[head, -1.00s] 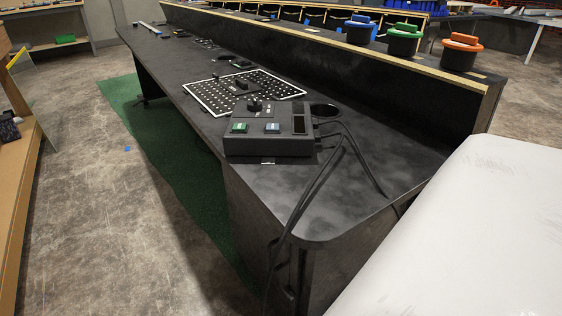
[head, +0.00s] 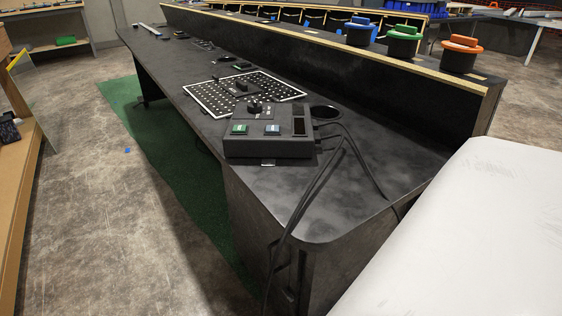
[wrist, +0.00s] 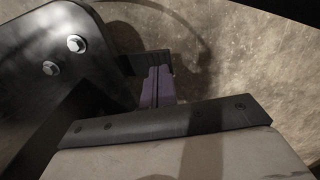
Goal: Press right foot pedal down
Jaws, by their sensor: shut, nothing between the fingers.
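No foot pedal shows in either view. The floor under the black console desk (head: 350,215) is largely hidden by its front and side panels. My gripper (wrist: 158,86) shows only in the wrist view. Its two purple fingers lie side by side with a thin dark seam between them. They are shut and hold nothing. Bare concrete floor and a shadow show behind them. My gripper does not show in the head view, so its place relative to the desk cannot be told.
A black control box (head: 268,143) with a green and a blue button stands on the desk, its cables hanging over the edge. A perforated board (head: 205,98) lies behind it. A green mat (head: 165,150) covers floor beside the desk.

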